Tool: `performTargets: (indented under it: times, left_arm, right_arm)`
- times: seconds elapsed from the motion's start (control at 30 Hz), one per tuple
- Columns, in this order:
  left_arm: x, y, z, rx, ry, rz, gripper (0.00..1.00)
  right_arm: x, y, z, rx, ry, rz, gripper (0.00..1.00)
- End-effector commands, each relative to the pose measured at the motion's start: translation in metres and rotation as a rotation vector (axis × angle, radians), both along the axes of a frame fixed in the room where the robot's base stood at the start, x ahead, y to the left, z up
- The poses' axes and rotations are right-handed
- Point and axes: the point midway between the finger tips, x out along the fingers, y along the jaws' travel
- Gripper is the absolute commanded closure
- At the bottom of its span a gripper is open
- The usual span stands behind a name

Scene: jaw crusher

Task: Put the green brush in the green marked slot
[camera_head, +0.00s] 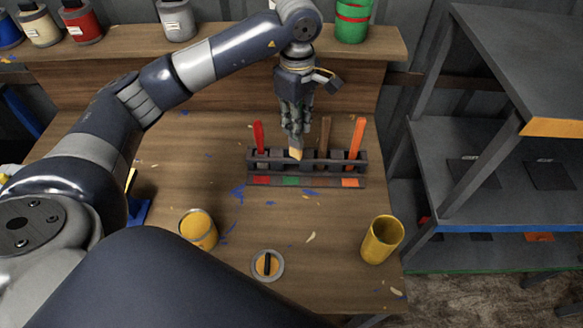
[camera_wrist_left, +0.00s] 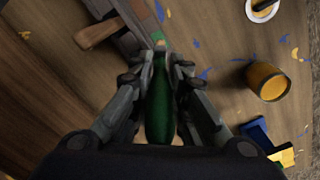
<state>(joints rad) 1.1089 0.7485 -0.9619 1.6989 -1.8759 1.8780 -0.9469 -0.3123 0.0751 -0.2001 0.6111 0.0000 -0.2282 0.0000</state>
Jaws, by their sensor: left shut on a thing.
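The brush rack (camera_head: 265,167) stands on the workbench, with colour marks along its front. Its green mark (camera_head: 291,181) is second from the left and also shows in the left wrist view (camera_wrist_left: 158,37). My left gripper (camera_head: 295,128) is above the rack, shut on the green brush. The brush's green handle (camera_wrist_left: 160,105) lies between the fingers in the left wrist view. Its pale bristle tip (camera_head: 296,154) points down at the rack, roughly in line with the green mark. I cannot tell whether the tip is inside the slot. My right gripper is not in view.
A red brush (camera_head: 259,135) stands left of the gripper, a brown brush (camera_head: 326,134) and orange brush (camera_head: 356,138) to its right. A yellow can (camera_head: 198,229), a yellow cup (camera_head: 382,240) and a lid (camera_head: 267,266) are in front. Grey shelves (camera_head: 470,150) stand right.

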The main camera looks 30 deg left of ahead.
Motion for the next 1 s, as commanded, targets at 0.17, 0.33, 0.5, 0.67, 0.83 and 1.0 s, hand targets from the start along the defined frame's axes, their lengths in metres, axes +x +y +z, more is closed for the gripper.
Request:
performTargets:
  times: [0.17,0.33,0.5,0.67,0.83,1.0]
  left_arm:
    - [0.025,0.02,-0.009,-0.003,0.002,0.386,1.0]
    - [0.034,0.03,-0.014,-0.002,0.0,0.58,1.0]
    - [0.035,0.033,-0.031,-0.001,0.004,0.632,1.0]
    - [0.036,0.033,-0.06,-0.001,0.003,0.63,1.0]
    - [0.037,0.033,-0.077,-0.002,-0.001,0.629,1.0]
    - [0.036,0.033,-0.095,-0.001,0.002,0.628,1.0]
  right_arm:
    - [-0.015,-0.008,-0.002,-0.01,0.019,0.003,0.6]
    - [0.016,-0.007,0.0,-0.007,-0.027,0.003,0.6]
    - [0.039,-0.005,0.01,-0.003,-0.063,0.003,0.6]
    - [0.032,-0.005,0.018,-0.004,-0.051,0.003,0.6]
    - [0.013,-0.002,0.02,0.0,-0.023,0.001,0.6]
    - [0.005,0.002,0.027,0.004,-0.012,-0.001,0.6]
